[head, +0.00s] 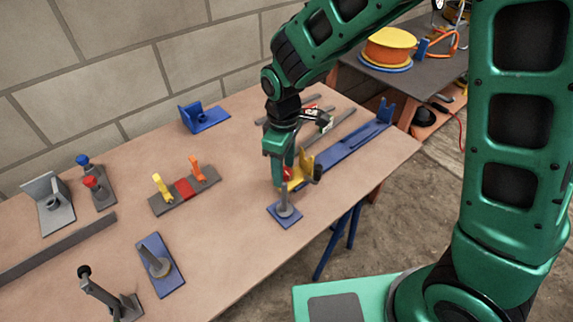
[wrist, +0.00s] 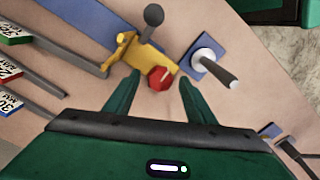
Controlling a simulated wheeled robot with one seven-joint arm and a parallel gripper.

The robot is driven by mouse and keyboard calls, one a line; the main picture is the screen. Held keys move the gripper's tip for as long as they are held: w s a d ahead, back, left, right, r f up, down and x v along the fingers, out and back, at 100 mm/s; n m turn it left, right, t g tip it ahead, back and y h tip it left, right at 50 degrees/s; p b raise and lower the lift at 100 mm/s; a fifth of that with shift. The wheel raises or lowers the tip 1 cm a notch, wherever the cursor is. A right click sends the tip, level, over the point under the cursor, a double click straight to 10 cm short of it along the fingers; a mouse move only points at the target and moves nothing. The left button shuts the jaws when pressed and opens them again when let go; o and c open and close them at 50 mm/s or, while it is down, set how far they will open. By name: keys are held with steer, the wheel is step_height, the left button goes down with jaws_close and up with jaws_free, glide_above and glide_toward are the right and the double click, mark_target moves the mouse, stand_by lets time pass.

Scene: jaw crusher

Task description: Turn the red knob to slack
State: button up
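A red faceted knob (wrist: 159,78) sits at the end of a yellow bracket (wrist: 150,58) in the wrist view. A pale mark shows on its face. My gripper (wrist: 160,84) is open, with one finger on each side of the knob and gaps visible between. In the head view my gripper (head: 280,176) points down beside the yellow bracket (head: 302,168), and the red knob (head: 287,173) is mostly hidden behind the fingers.
A grey post on a blue plate (head: 284,214) stands close to my gripper; it also shows in the wrist view (wrist: 212,66). A dark ball-ended lever (wrist: 153,15) rises behind the bracket. Grey bars with number labels (wrist: 10,72) lie left in the wrist view.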

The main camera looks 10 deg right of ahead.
steer(key=shift+r, duration=0.1)
steer(key=shift+r, duration=0.35)
step_height(320, 180, up, 10)
stand_by(0.4)
steer(key=shift+f, duration=0.1)
